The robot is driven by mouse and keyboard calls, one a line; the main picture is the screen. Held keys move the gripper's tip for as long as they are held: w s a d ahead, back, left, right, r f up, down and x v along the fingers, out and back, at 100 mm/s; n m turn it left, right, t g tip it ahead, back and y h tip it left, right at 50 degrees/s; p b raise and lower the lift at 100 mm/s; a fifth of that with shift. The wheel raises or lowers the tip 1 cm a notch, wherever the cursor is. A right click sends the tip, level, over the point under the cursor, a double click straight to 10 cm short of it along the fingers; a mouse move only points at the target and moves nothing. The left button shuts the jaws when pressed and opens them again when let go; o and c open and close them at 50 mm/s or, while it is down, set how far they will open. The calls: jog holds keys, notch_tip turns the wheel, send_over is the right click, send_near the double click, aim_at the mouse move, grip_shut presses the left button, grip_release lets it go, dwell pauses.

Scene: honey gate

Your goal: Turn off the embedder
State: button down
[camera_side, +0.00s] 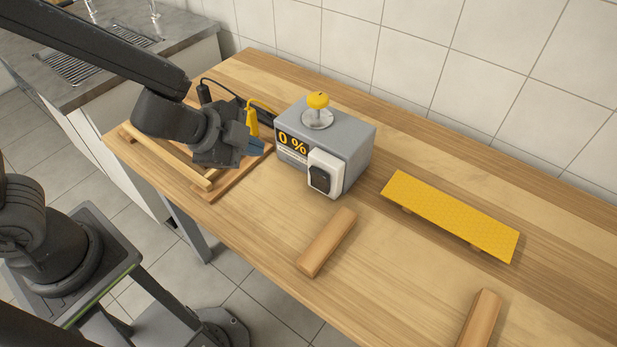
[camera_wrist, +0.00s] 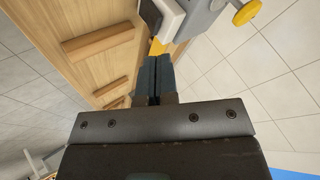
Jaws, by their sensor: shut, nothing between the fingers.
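The embedder is a grey box (camera_side: 340,135) on the wooden table, with a yellow knob (camera_side: 318,100) on top and a display reading 0 %. A white switch plate (camera_side: 328,160) with a dark rocker (camera_side: 320,180) is on its front; I cannot tell the rocker's position. My gripper (camera_side: 257,147) is left of the box, apart from the switch. In the wrist view its fingers (camera_wrist: 155,65) are together and empty, and the grey box (camera_wrist: 200,22) is partly cut off at the top.
A yellow tool (camera_side: 252,121) with a cord stands behind my gripper. A wooden frame (camera_side: 170,155) lies beneath my arm. Wooden blocks (camera_side: 327,242) (camera_side: 480,320) and a yellow honeycomb sheet (camera_side: 450,215) lie to the right.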

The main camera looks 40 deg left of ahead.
jog(key=d+f+m, duration=0.1)
jog(key=s+d+f+m+g+h, duration=0.1)
jog(key=d+f+g, duration=0.1)
jog(key=shift+s+f+m+h, duration=0.25)
jog(key=shift+s+m+h, duration=0.05)
jog(key=shift+s+m, duration=0.1)
jog(key=shift+w+f, duration=0.1)
send_near(323, 187)
jog(key=f, duration=0.1)
jog(key=s+d+f, duration=0.1)
jog(key=s+f, duration=0.1)
jog(key=f, duration=0.1)
jog(key=shift+d, duration=0.4)
jog(key=shift+w+d+f, duration=0.1)
jog(key=shift+w+d, duration=0.05)
jog(key=shift+w, duration=2.05)
jog(key=shift+w, duration=0.1)
